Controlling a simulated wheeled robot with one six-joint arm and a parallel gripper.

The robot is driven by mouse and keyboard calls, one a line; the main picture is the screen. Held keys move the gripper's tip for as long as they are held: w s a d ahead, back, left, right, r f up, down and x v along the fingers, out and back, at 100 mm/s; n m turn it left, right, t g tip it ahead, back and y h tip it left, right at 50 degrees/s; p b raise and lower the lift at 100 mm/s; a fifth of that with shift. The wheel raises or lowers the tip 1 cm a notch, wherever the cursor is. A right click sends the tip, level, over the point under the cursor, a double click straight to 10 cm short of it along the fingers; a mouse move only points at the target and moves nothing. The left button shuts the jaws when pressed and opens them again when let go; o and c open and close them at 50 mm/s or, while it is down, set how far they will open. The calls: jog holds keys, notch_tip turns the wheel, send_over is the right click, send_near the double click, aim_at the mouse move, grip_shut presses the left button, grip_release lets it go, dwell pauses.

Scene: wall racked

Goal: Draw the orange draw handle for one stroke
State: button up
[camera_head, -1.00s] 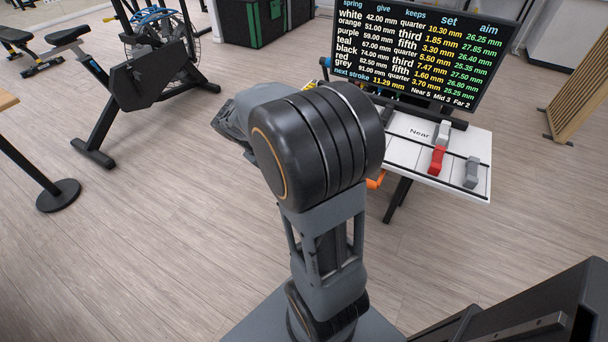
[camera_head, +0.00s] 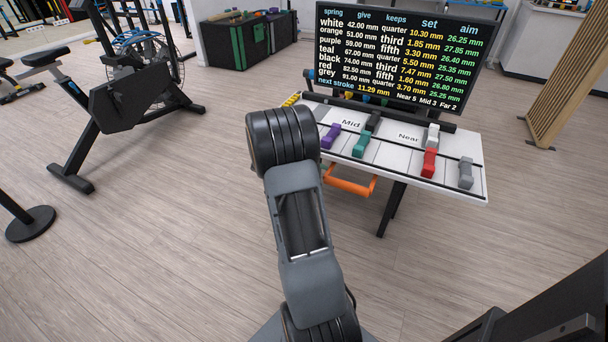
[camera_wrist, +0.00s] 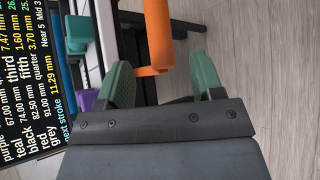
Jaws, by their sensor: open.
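The orange draw handle (camera_head: 350,182) is a bar sticking out from the front edge of the white table (camera_head: 455,197) in the head view, left of a black table leg. In the wrist view the orange handle (camera_wrist: 158,40) comes down from the top, its lower end near the gap between the fingers. My gripper (camera_wrist: 168,82) shows two green fingers, spread apart with nothing held between them. The handle's end appears just beyond or between the fingertips; I cannot tell how deep. In the head view my gripper is hidden behind my arm.
The table bears purple (camera_head: 331,136), teal (camera_head: 361,143), red (camera_head: 429,163) and grey (camera_head: 466,173) sliders. A black screen (camera_head: 400,62) with number rows stands behind it. An exercise bike (camera_head: 130,90) stands at left. The floor in front is clear.

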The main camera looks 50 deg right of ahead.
aim_at(331, 181)
jog(key=shift+x, duration=2.75)
jog(key=c, duration=1.1)
